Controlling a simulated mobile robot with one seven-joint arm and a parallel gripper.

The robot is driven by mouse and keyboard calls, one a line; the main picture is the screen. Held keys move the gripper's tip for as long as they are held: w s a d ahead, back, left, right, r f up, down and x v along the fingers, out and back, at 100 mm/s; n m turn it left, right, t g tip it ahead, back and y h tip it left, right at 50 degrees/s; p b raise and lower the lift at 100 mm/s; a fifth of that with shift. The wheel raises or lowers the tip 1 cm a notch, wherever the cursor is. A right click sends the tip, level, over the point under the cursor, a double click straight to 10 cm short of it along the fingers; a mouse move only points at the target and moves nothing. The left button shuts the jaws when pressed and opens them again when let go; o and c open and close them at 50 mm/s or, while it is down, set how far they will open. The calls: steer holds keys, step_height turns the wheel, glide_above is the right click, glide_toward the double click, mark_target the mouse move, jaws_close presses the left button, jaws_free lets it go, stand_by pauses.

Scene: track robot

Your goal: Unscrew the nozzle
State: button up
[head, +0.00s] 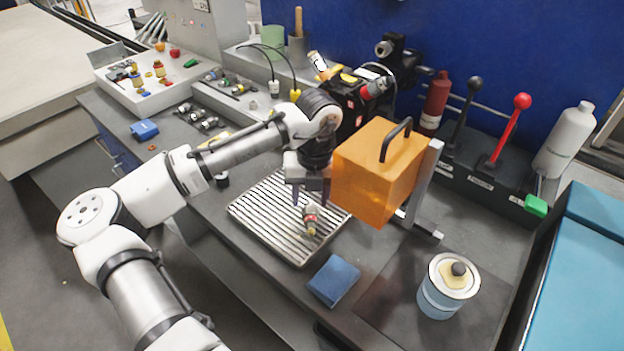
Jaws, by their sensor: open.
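My gripper (311,200) points down over the ribbed metal tray (262,222) in the middle of the bench, with its fingers apart. A small nozzle-like piece (311,222) with a red band and a brass-coloured tip is at the fingertips, over the tray's slats. I cannot tell whether the fingers touch it or whether it rests on the slats. Another fitting with a red part (374,88) is on the black machine (352,108) behind my arm. My wrist and the orange box hide part of that machine.
An orange box (372,180) with a black handle stands close right of my gripper. A blue cloth (334,281) and a lidded pot (440,298) are in front. Red lever (511,130), black lever (467,110) and white bottle (566,140) stand at right. Fittings (205,118) lie at left.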

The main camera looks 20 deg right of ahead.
steer(key=shift+f, duration=0.75)
jaws_close()
steer(key=shift+a, duration=0.15)
steer(key=shift+s+a+p, duration=0.25)
steer(key=shift+a+p, duration=0.05)
